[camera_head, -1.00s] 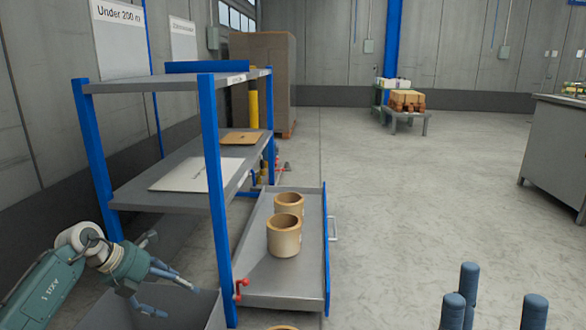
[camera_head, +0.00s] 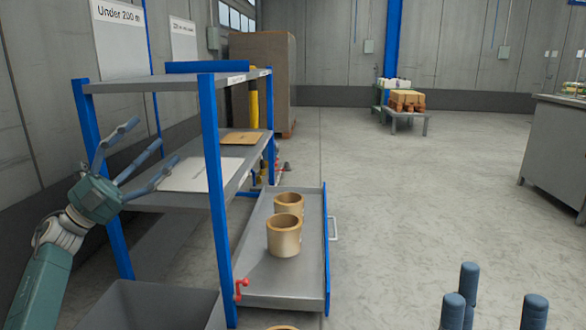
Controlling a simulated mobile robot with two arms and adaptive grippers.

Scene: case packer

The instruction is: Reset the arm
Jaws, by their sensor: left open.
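My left gripper (camera_head: 152,146) is raised at the left, in front of the blue-and-grey shelf rack (camera_head: 211,150). Its blue-grey fingers are spread, with nothing between them. They point up and to the right, overlapping the rack's left post and middle shelf in the picture; whether they touch it I cannot tell. My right gripper (camera_head: 492,304) shows only as three upright blue-grey fingertips at the bottom right edge. They stand apart with nothing between them; the rest of that arm is out of view.
A grey bin (camera_head: 150,300) stands below the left gripper. Tan rolls (camera_head: 284,238) stand on the rack's low tray (camera_head: 285,292). Flat sheets (camera_head: 198,175) lie on the middle shelf. A grey cabinet (camera_head: 553,150) is at right. The middle floor is clear.

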